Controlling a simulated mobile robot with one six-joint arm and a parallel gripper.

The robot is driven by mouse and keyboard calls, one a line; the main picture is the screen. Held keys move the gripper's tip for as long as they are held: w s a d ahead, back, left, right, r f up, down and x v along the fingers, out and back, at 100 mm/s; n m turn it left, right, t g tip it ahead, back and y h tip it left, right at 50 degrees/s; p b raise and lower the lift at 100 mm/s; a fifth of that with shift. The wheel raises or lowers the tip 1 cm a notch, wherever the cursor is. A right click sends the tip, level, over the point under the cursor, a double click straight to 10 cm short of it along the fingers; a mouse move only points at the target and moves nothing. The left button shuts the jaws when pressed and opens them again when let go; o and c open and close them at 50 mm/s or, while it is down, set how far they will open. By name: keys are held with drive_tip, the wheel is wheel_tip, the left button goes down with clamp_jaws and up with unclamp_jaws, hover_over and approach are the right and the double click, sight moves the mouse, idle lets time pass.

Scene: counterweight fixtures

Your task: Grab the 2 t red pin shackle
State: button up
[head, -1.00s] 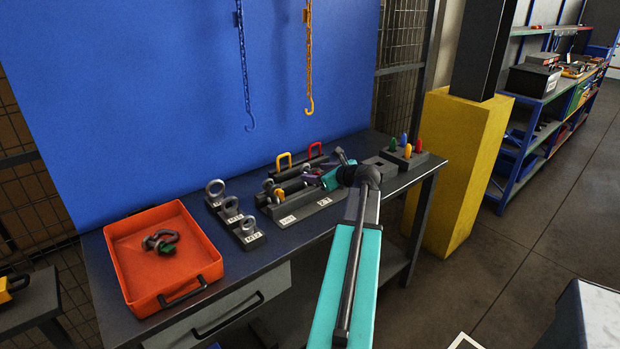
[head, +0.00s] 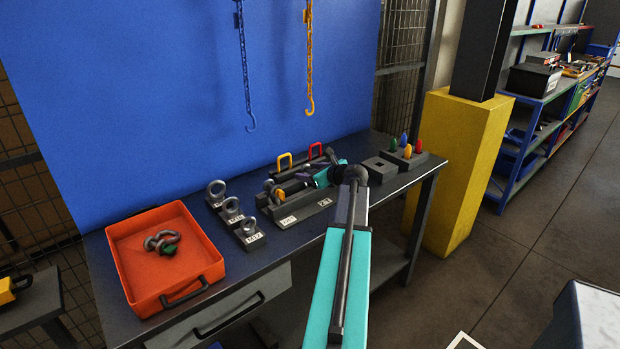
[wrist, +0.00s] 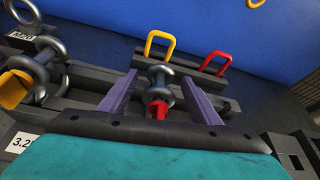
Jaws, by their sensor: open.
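The red pin shackle (wrist: 160,78) is a grey bow shackle with a red pin end, standing at the dark rack in the wrist view. My gripper (wrist: 160,76) is open, with one purple finger on each side of the shackle. A small gap seems to show on both sides; I cannot tell whether either finger touches it. In the head view my gripper (head: 303,180) is low over the rack (head: 312,212), and my wrist hides most of the shackle there.
A yellow pin shackle (wrist: 32,68) stands left of my gripper. A yellow handle (wrist: 161,42) and a red handle (wrist: 215,62) stand behind. Eye bolts (head: 232,212) and an orange tray (head: 122,262) holding a green pin shackle (head: 163,243) are further left.

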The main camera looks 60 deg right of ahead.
drive_tip(key=shift+w+d+f, duration=0.15)
drive_tip(key=shift+w+f, duration=0.05)
drive_tip(key=shift+w, duration=0.2)
drive_tip(key=c, duration=1.4)
drive_tip(key=shift+c, duration=0.2)
drive_tip(key=shift+r, duration=0.2)
drive_tip(key=shift+r+b, duration=0.4)
drive_tip(key=shift+r, duration=4.45)
